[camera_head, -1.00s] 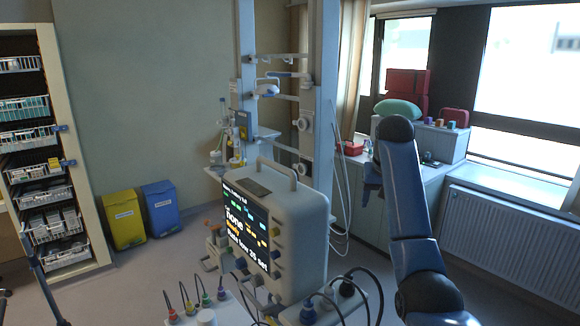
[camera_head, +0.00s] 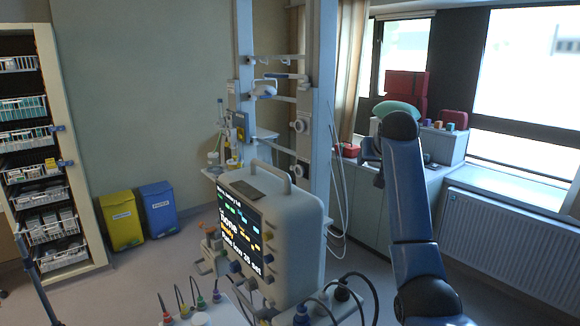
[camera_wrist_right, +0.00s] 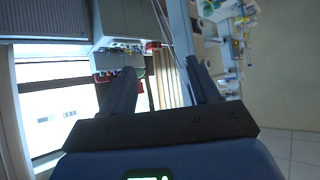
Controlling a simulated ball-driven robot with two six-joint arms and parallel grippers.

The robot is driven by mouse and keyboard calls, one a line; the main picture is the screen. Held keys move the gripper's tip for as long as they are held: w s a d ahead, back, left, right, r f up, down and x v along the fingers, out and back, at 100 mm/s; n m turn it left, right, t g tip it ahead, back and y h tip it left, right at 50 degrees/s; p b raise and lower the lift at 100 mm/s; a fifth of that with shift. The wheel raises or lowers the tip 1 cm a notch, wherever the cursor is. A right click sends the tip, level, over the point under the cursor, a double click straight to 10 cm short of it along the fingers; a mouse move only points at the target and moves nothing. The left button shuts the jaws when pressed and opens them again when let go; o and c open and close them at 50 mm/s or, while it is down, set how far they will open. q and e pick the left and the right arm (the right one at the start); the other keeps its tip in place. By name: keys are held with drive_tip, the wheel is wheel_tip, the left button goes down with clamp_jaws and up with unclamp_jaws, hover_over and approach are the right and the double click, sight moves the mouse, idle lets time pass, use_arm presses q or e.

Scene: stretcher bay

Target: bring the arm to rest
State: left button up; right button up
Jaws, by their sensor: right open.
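My right arm (camera_head: 408,200), blue with black joints, rises from the bottom right of the head view with its black upper joint highest. Its gripper is mostly hidden behind the arm in that view; only a small dark part shows at the arm's left edge. In the right wrist view my right gripper (camera_wrist_right: 160,88) has its two dark fingers wide apart. Nothing is between them but the distant room, seen tilted. My left gripper is not in view.
A monitor (camera_head: 281,193) with a handle stands close in front, cables beside it. Behind are a blue-grey column frame (camera_head: 324,100) and a counter (camera_head: 447,180) with red cases. A radiator (camera_head: 510,240) is at right, shelving (camera_head: 98,200) and two bins (camera_head: 160,209) at left.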

drive_tip(key=s+f+n+t+b, duration=0.1)
drive_tip(key=s+f+t+b, duration=0.3)
drive_tip(key=f, duration=0.7)
drive_tip(key=s+f+t+b, duration=0.1)
drive_tip(key=s+f+t, duration=0.5)
drive_tip(key=f, duration=0.6)
drive_tip(key=s+f+g+b, duration=0.1)
drive_tip(key=s+f+b, duration=0.2)
drive_tip(key=s+f, duration=0.7)
drive_tip(key=s+f+g+b, duration=0.1)
drive_tip(key=s+f+b, duration=0.3)
drive_tip(key=s+f, duration=0.7)
drive_tip(key=s+f+g+b, duration=0.1)
drive_tip(key=s+f+b, duration=0.2)
drive_tip(key=s+f, duration=0.8)
drive_tip(key=s, duration=1.2)
drive_tip(key=shift+s+a+y+b, duration=0.2)
drive_tip(key=shift+s+y+b, duration=0.05)
drive_tip(key=shift+y+b, duration=0.1)
